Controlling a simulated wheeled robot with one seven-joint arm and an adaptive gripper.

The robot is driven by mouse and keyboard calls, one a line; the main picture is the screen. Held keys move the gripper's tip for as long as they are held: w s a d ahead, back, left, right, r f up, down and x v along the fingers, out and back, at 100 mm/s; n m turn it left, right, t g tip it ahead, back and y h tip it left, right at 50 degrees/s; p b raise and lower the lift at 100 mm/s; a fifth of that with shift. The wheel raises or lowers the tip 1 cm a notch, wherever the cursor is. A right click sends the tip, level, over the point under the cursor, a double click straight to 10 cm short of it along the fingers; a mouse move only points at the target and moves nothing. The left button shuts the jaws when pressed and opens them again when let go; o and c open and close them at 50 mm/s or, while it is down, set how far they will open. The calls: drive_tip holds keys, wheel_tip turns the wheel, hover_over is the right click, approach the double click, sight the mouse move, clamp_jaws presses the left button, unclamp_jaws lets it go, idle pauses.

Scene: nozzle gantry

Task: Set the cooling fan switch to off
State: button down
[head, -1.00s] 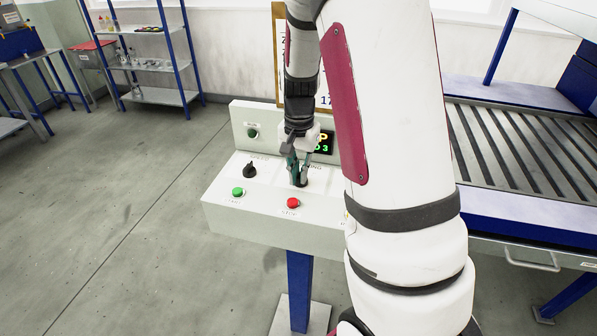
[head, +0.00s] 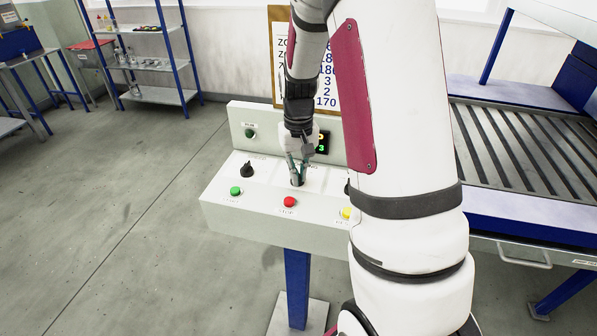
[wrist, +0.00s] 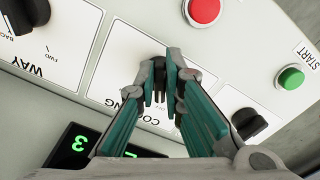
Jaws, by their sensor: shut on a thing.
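The cooling fan switch (wrist: 159,91) is a small black knob on a white panel plate whose partly covered label reads like "COOLING". My gripper (wrist: 163,68) is shut on this knob, one finger on each side, pointing down at the panel. In the head view my gripper (head: 297,180) stands on the sloped top of the white control panel (head: 226,213), between a black knob and the display. The fingers hide much of the switch, and I cannot tell which position it points to.
Another black knob (wrist: 247,122) and a green START button (wrist: 291,78) lie right in the wrist view. A red button (wrist: 205,10) is close above the fingers. A black WAY knob (wrist: 25,14) is left. A yellow button (head: 346,213) sits beside my arm.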

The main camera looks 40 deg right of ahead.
idle(0.4)
drive_tip(key=c, duration=1.7)
unclamp_jaws()
wheel_tip(320, 180, up, 12)
drive_tip(key=s+a+r+n+t, duration=0.2)
drive_tip(key=s+a+r, duration=0.3)
drive_tip(key=s+a, duration=0.4)
drive_tip(key=s+a+r+n+t, duration=0.2)
drive_tip(key=s+a+r, duration=0.3)
drive_tip(key=s+a, duration=0.4)
drive_tip(key=shift+s+r+t, duration=0.25)
drive_tip(key=shift+s+t, duration=0.2)
drive_tip(key=shift+t, duration=0.35)
